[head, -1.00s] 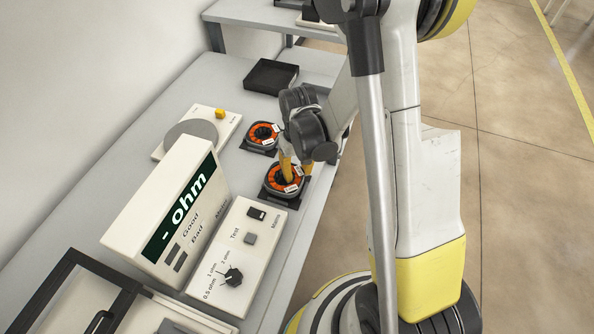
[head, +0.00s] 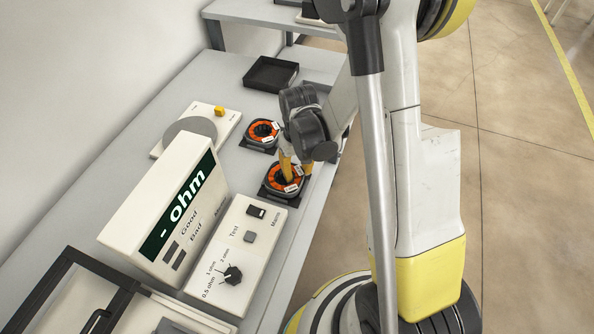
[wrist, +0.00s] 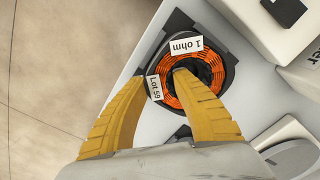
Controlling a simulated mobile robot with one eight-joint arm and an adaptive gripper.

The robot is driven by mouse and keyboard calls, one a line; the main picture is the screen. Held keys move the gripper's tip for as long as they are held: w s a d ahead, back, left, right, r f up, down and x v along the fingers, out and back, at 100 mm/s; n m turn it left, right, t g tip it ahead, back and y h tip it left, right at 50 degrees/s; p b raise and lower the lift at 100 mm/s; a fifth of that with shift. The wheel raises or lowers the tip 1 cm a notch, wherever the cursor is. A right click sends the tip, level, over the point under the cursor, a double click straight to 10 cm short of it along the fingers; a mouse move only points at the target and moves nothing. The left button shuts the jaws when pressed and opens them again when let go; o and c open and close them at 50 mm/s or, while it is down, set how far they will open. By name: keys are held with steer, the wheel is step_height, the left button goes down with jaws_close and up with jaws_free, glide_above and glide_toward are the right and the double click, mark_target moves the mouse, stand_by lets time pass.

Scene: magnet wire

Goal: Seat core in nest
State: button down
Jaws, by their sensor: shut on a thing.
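An orange wire-wound ring core (head: 272,183) is at the near black nest (head: 269,195) close to the table's right edge. In the wrist view the core (wrist: 213,69) carries the labels "1 ohm" and "Lot 59". My gripper (head: 297,172) is shut on the ring's wall, one yellow finger in its centre hole and the other outside. The fingers (wrist: 162,80) hide part of the ring in the wrist view. The core looks flat within the nest's outline; I cannot tell whether it touches the bottom. A second orange core (head: 257,130) lies on another black nest behind it.
An ohm meter (head: 165,215) and its control box (head: 240,255) stand in front left. A round grey plate on a white base (head: 215,117) is left of the far core. A black tray (head: 270,75) is at the back. A black-framed box (head: 70,265) is at lower left.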

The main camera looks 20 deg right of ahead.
steer(key=shift+f+b, duration=0.4)
steer(key=shift+f, duration=0.05)
steer(key=c, duration=1)
jaws_free()
steer(key=shift+r+p, duration=1.8)
steer(key=shift+r, duration=0.75)
step_height(320, 180, up, 12)
steer(key=shift+d, duration=0.1)
